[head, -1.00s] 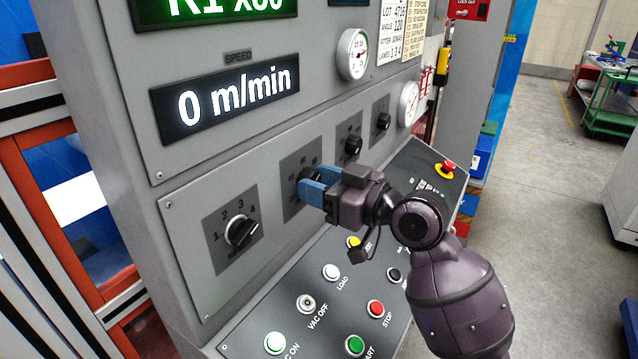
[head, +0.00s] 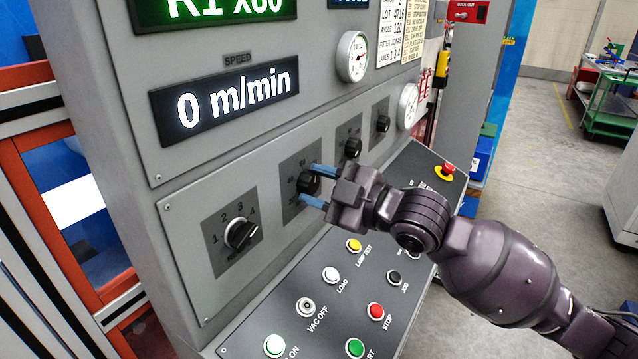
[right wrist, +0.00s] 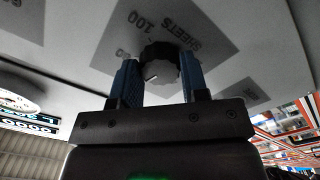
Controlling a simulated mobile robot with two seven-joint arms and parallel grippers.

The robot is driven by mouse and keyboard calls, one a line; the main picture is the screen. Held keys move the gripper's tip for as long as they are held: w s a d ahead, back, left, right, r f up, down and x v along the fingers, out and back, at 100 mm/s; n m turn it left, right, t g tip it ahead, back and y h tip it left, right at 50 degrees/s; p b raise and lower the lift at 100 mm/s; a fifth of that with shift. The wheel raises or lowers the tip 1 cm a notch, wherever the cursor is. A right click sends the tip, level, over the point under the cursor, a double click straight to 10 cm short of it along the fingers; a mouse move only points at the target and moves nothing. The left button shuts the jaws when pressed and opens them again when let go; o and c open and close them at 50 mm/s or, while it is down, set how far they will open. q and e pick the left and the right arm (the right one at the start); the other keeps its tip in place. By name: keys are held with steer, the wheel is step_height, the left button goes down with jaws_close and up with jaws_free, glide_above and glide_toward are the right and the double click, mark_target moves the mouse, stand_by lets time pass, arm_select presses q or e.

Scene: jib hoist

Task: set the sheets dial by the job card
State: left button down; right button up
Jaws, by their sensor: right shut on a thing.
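The sheets dial (head: 308,184) is a black knob on a dark grey plate, second from the left in the panel's dial row. My right gripper (head: 318,186) is shut on it, one blue finger above and one below in the head view. In the right wrist view the knob (right wrist: 160,60) sits between the fingers, a short white mark on it. The word SHEETS and 100 are legible on its plate (right wrist: 215,52); other numbers are partly hidden. My left gripper is out of view.
A numbered rotary switch (head: 240,235) is left of the dial; two smaller black knobs (head: 352,147) are to its right. Below is a sloping button console (head: 330,305) with a red emergency stop (head: 447,168). The speed display (head: 226,98) reads 0 m/min. Open floor lies right.

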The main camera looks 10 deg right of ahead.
steer(key=shift+n, duration=1.1)
steer(key=shift+p, duration=0.3)
steer(key=o, duration=0.9)
steer(key=shift+o, duration=0.2)
steer(key=v, duration=1)
steer(key=shift+s+d+b, duration=0.25)
steer(key=shift+s+b, duration=0.05)
